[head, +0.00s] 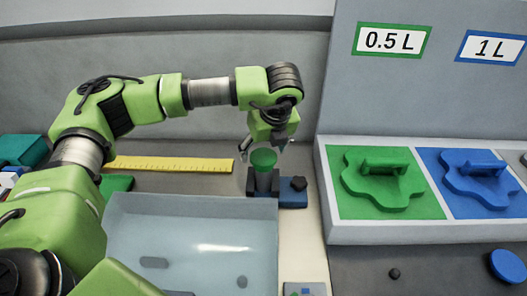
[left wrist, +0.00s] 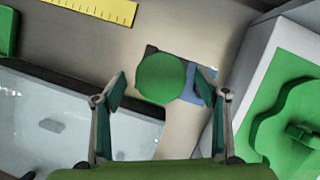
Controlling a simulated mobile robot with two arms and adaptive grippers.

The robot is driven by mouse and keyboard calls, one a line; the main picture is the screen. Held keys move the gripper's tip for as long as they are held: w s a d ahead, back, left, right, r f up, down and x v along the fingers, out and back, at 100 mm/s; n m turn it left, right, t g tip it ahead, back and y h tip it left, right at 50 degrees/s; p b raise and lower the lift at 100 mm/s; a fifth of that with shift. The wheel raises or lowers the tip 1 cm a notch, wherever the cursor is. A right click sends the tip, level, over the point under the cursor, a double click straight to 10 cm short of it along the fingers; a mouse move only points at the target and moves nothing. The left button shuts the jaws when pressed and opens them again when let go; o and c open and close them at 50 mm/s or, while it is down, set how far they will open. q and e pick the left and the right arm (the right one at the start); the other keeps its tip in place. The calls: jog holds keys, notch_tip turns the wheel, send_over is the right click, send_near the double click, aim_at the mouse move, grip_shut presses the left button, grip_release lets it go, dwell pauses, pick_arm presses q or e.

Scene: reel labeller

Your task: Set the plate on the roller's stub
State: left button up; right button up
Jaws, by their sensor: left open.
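The roller stands in a dark holder on a blue base. My left gripper (head: 264,147) is open just over the plate, pointing down. In the left wrist view the plate (left wrist: 161,79) shows between the fingertips of the gripper (left wrist: 160,87), with a gap on each side; I cannot tell their exact height relative to it. My right gripper is not in view.
A clear tray (head: 190,205) with small dark pieces lies in front of the holder. A yellow ruler (head: 170,164) lies behind it. Green (head: 385,205) and blue (head: 475,205) panels with handled shapes stand right. A blue disc (head: 508,266) lies at the lower right.

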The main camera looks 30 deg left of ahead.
pick_arm(q)
jog(key=b+v, duration=0.2)
jog(key=v, duration=0.8)
jog(key=shift+d+r, duration=0.2)
jog(key=shift+s, duration=0.1)
